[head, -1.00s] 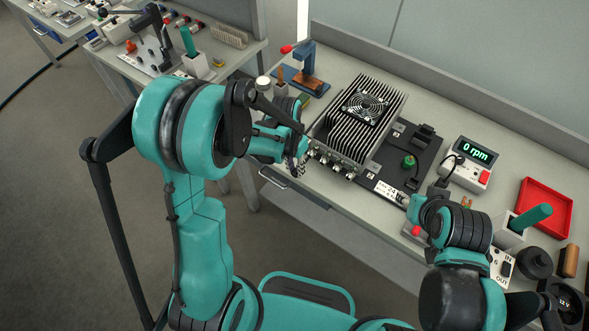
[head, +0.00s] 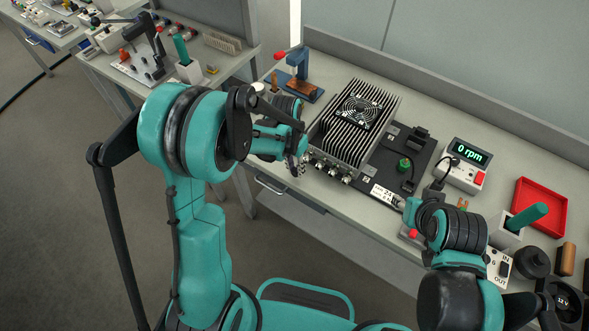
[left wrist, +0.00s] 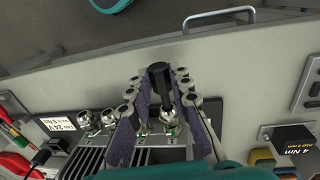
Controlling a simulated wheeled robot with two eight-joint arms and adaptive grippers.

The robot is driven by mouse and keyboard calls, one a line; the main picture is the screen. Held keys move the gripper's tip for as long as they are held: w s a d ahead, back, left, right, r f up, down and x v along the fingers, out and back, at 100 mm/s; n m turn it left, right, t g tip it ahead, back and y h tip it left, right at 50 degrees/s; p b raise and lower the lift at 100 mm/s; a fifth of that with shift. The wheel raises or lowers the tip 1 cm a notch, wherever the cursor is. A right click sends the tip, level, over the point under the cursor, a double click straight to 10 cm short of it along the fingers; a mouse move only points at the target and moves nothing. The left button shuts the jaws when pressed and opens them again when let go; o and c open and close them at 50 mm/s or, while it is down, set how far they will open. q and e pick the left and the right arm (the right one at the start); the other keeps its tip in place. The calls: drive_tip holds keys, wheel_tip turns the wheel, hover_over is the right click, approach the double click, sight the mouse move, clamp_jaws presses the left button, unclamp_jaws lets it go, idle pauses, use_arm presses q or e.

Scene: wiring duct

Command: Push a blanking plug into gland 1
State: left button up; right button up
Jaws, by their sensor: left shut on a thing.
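My left gripper (head: 295,168) is at the left front corner of a finned box (head: 342,128), beside its row of metal glands (head: 332,170). In the left wrist view, my left gripper (left wrist: 163,105) has its purple-padded fingers on either side of a black blanking plug (left wrist: 160,84) and is shut on it. A metal gland (left wrist: 169,114) shows just beyond the plug's lower end; I cannot tell whether they touch. More glands (left wrist: 108,117) line up to the left.
An rpm meter (head: 468,165), a red tray (head: 540,207) and a green-handled tool in a holder (head: 526,217) stand to the right. A blue press with a red handle (head: 299,75) stands behind left. A drawer handle (left wrist: 219,16) shows on the bench front.

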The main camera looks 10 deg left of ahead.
use_arm(q)
drive_tip(key=shift+w+d, duration=0.2)
drive_tip(key=shift+w, duration=0.3)
drive_tip(key=shift+w+d, duration=0.2)
drive_tip(key=shift+w, duration=0.3)
drive_tip(key=o, duration=0.9)
wheel_tip(320, 180, up, 12)
drive_tip(key=a, duration=0.1)
drive_tip(key=shift+w+a, duration=0.25)
